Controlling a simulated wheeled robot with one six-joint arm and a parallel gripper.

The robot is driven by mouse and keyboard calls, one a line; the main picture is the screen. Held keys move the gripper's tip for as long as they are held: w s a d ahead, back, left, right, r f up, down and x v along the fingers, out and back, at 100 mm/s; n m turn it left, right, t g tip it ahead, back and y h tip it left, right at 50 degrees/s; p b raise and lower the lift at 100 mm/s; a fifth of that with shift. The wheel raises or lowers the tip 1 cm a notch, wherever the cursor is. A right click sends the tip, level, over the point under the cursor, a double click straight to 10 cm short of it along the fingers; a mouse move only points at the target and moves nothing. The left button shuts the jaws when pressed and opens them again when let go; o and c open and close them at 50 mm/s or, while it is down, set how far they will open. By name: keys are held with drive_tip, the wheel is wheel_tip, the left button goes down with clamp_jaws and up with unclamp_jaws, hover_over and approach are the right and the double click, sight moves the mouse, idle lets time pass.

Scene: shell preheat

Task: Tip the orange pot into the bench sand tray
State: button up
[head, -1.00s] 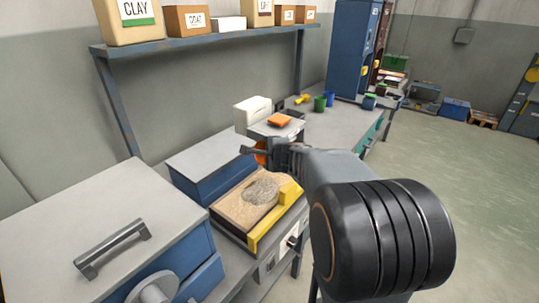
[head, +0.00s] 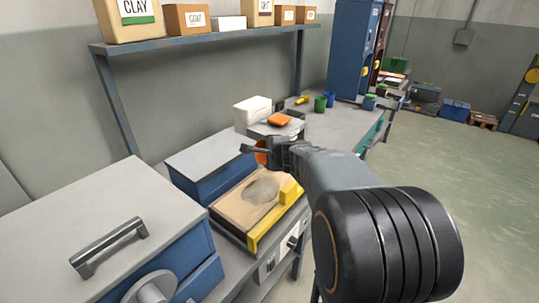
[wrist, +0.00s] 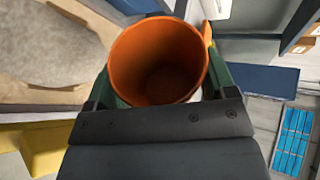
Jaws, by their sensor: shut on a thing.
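My gripper (head: 258,150) is shut on the orange pot (head: 262,158), which is mostly hidden behind the gripper in the head view. In the wrist view the pot (wrist: 158,60) sits between the two green fingers, its mouth facing the camera. I see only bare orange wall and floor inside it. The pot is beyond the tray's far end in the head view. In the wrist view the tan sand and grey patch (wrist: 55,40) are at left.
A blue box with a grey top (head: 210,150) stands behind the tray. A white box (head: 252,112) and an orange item (head: 279,119) are farther along the bench. Green and blue cups (head: 325,101) stand beyond. A large grey-topped cabinet (head: 95,225) is at front left.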

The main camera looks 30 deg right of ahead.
drive_tip(key=shift+d+r, duration=0.1)
drive_tip(key=shift+r, duration=0.05)
drive_tip(key=shift+d+r+m+p, duration=0.1)
drive_tip(key=shift+r+m+p, duration=0.2)
drive_tip(key=shift+p, duration=0.85)
drive_tip(key=p, duration=0.2)
drive_tip(key=m+y+p, duration=0.1)
drive_tip(key=p, duration=0.1)
drive_tip(key=shift+d+r+g, duration=0.2)
drive_tip(key=shift+g, duration=0.1)
drive_tip(key=y+p, duration=0.1)
drive_tip(key=p, duration=0.1)
drive_tip(key=shift+d+r+m+p, duration=0.1)
drive_tip(key=shift+d+m+p, duration=0.05)
drive_tip(key=shift+m+p, duration=0.25)
drive_tip(key=m+y+p, duration=0.1)
drive_tip(key=p, duration=0.3)
drive_tip(key=m+y+p, duration=0.1)
drive_tip(key=y+p, duration=0.1)
drive_tip(key=p, duration=0.3)
drive_tip(key=shift+w+d+m+g, duration=0.1)
drive_tip(key=shift+d+m+g, duration=0.1)
drive_tip(key=shift+m+g, duration=0.15)
drive_tip(key=shift+a+m+y+p, duration=0.1)
drive_tip(key=shift+m+y+p, duration=0.85)
drive_tip(key=shift+p, duration=0.3)
drive_tip(key=shift+a+m+y+p, duration=0.15)
drive_tip(key=shift+m+y+p, duration=0.45)
drive_tip(key=shift+y+p, duration=0.1)
